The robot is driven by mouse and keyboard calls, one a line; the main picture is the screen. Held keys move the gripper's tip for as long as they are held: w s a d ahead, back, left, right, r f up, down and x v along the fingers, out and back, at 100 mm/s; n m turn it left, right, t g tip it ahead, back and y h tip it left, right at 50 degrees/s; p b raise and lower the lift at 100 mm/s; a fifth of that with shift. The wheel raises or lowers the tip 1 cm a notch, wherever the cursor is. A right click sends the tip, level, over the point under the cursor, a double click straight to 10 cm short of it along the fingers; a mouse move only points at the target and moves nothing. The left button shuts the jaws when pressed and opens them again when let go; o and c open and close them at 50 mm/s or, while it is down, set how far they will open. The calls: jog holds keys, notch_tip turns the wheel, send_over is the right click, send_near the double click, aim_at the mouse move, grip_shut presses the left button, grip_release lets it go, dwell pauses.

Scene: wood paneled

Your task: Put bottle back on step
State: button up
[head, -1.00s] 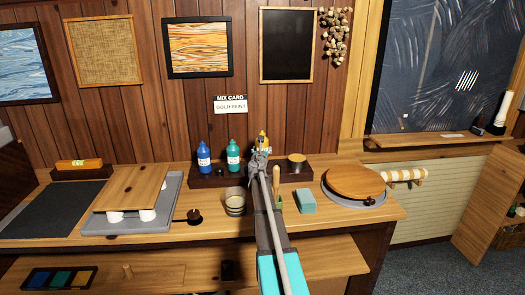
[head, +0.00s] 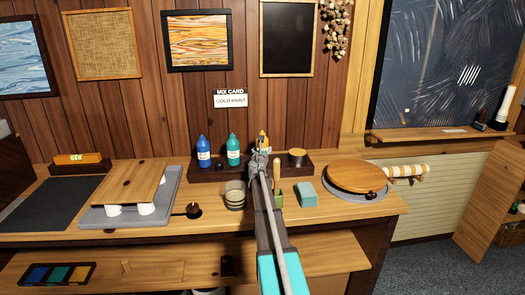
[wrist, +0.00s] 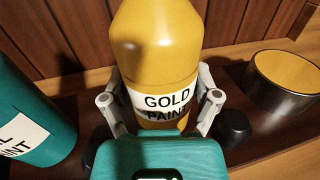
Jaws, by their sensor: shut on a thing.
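The gold paint bottle (head: 264,139) is upright at the dark step (head: 211,179) on the workbench, between the teal bottle (head: 233,150) and a round tin. In the wrist view, the yellow bottle (wrist: 157,45) fills the middle, its "GOLD PAINT" label facing me. My gripper (wrist: 160,105) is shut on it, one finger at each side. In the head view my gripper (head: 260,156) covers the bottle's lower part. The bottle's base is hidden, so I cannot tell whether it touches the step.
A blue bottle (head: 203,152) stands left on the step. The round tin (head: 297,157) is on the right. A small dark knob (wrist: 233,126) is close to the right finger. A cup (head: 235,195), a green holder (head: 276,192) and a teal block (head: 307,195) stand in front.

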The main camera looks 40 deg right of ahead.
jog(key=shift+f+b, duration=0.3)
jog(key=o, duration=1.1)
jog(key=shift+o, duration=0.2)
jog(key=v, duration=1.2)
jog(key=shift+r, duration=0.15)
dwell(0.3)
